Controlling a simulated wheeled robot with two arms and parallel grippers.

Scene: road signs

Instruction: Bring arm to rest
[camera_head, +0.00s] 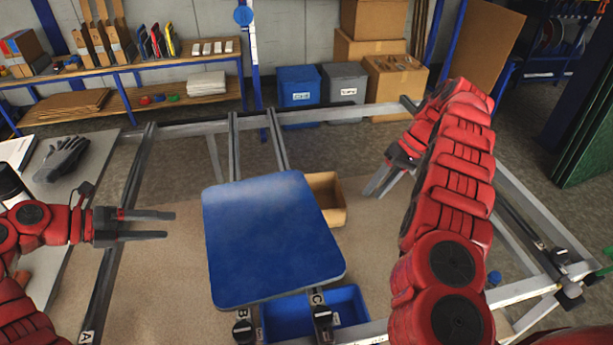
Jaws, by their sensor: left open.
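My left gripper (170,225) reaches in from the left, over the edge of the grey side table. It is open, with a clear gap between its two fingers and nothing in it. My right arm (450,205) bends up and over on the right. My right gripper (374,191) points down and to the left, right of the blue sign plate, and its fingers look apart and empty. The blue rounded sign plate (270,240) lies across the metal frame's rails. Neither gripper touches it.
A cardboard box (328,198) and a blue bin (360,305) sit partly under the plate. A dark glove (62,158) lies on the side table (95,190). The metal frame (330,114) surrounds the work area. Blue and grey bins (299,86) stand behind.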

